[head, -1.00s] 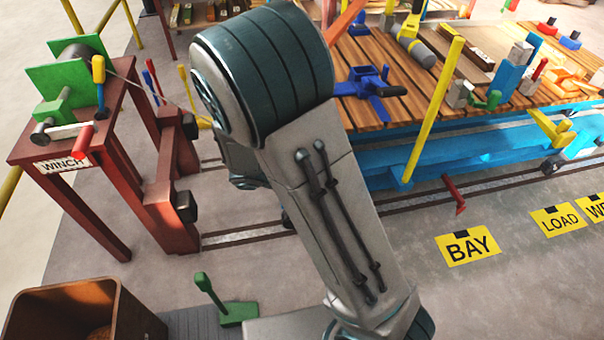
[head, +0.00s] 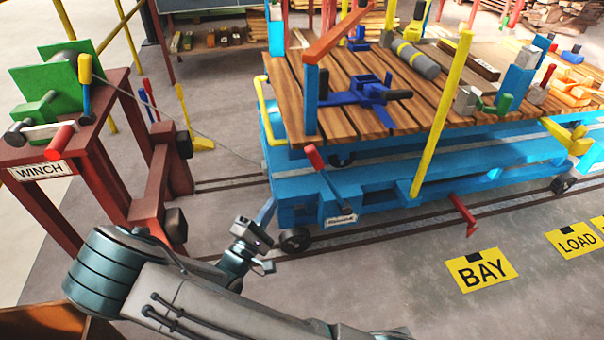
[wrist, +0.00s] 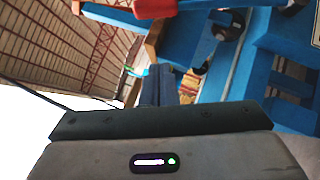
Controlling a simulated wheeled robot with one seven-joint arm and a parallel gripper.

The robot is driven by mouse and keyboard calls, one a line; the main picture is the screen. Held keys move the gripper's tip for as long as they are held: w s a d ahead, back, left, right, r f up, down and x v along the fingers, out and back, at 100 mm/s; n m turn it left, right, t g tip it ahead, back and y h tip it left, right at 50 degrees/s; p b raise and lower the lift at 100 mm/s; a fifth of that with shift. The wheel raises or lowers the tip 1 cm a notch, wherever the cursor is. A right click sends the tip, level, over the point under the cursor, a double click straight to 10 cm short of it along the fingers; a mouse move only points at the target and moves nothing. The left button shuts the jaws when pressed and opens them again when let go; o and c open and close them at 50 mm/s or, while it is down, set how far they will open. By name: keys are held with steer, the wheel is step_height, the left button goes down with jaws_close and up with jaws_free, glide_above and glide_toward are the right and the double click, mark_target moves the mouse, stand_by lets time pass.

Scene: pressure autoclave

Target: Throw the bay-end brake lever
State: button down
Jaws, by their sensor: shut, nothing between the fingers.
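The brake lever has a red handle (head: 315,157) on a thin shaft that slants down to a small white label plate (head: 340,220) on the near left end of the blue cart. The plate's lettering is too small to read surely. My gripper (head: 268,206) is low at the cart's left end, pointing up, its fingers shut and empty. It is left of and below the red handle, apart from it. In the wrist view the shut fingers (wrist: 158,82) point up the picture, and a red handle (wrist: 155,8) is at the top edge beyond them.
The cart's blue frame (head: 400,185) and wheel (head: 296,240) are close right of my gripper. A cable runs from the winch stand (head: 110,130) toward the cart. A yellow post (head: 440,120) stands right of the lever. Floor by the BAY sign (head: 482,270) is clear.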

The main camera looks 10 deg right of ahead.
steer(key=shift+w+d, duration=0.1)
steer(key=s+d+r+b+x, duration=0.1)
steer(key=s+d+b+x, duration=0.1)
steer(key=x, duration=1)
steer(key=shift+w+b, duration=0.2)
steer(key=shift+b, duration=0.3)
steer(key=shift+d, duration=0.1)
